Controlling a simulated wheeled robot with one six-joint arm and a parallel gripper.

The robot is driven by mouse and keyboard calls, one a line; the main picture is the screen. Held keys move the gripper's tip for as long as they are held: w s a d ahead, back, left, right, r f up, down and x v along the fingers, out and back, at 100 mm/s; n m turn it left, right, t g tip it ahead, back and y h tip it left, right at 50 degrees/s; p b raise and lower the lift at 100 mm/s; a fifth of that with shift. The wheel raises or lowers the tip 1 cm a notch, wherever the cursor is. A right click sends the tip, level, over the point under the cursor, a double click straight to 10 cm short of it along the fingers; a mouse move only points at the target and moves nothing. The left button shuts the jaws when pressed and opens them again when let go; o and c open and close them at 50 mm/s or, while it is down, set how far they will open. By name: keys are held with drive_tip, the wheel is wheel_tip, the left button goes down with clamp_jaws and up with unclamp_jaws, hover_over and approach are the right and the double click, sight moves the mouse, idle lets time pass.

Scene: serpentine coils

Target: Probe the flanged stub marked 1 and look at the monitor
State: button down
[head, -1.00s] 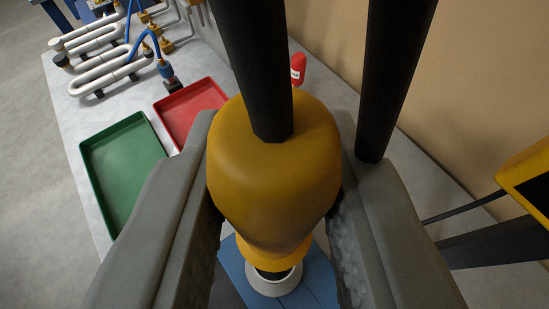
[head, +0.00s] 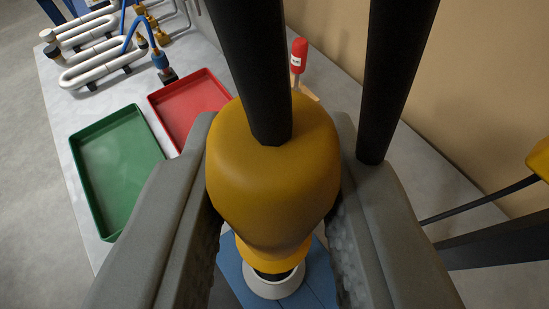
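My gripper (head: 275,215) is shut on a yellow probe (head: 272,170), its grey fingers pressed on both sides of the bulbous body. The lower end of the probe is just above or inside a white ring (head: 274,286) on a blue base (head: 316,275); I cannot tell which. At the upper left are white serpentine coils (head: 92,70) with brass fittings and blue hoses. No mark 1 can be read on any stub. Only a yellow edge (head: 541,158) shows at the right, perhaps the monitor's housing; no screen is visible.
A green tray (head: 75,160) and a red tray (head: 150,103) lie on the pale table (head: 62,112) at the left. A red-capped item (head: 299,56) stands behind the probe near the tan wall (head: 450,110). Dark bars cross at the right.

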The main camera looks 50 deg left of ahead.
sight(274, 262)
drive_tip(key=shift+f, duration=0.15)
drive_tip(key=shift+f, duration=2.85)
idle(1.2)
drive_tip(key=shift+r, duration=0.1)
idle(0.9)
